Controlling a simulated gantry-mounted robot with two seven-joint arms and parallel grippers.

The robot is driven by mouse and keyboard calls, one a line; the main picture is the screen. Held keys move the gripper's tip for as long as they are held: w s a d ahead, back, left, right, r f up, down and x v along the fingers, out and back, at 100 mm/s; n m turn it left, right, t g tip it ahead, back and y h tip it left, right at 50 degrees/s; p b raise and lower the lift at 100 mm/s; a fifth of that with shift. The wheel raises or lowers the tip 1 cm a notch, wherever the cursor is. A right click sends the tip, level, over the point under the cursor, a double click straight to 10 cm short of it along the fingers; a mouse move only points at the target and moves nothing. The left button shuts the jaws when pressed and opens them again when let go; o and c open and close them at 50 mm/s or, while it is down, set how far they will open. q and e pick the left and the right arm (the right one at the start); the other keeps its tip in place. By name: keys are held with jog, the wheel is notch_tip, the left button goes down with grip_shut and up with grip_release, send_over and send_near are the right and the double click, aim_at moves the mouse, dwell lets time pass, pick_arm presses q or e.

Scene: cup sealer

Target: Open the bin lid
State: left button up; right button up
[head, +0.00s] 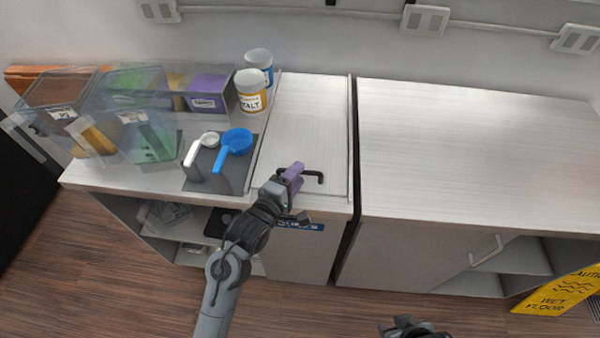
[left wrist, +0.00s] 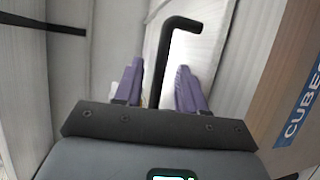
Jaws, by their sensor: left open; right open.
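The bin lid (head: 305,115) is a pale panel lying flat in the counter top, shut. Its black bent handle (head: 316,174) is near the front edge. My left gripper (head: 293,176) is at the handle, with its purple fingers open. In the left wrist view, the black handle (left wrist: 165,60) runs between the two spread fingers of my left gripper (left wrist: 158,88), with gaps on both sides. Whether a finger touches it I cannot tell. My right gripper (head: 405,328) is low at the bottom edge, away from the counter, and only partly in view.
A grey stand with a blue scoop (head: 236,143) and a white scoop (head: 203,147) stands left of the lid. Labelled cups (head: 250,92) and clear containers (head: 130,115) are further left. The right counter (head: 470,145) is bare. A yellow floor sign (head: 560,292) stands lower right.

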pick_arm(q)
jog(key=shift+x, duration=1.25)
grip_shut()
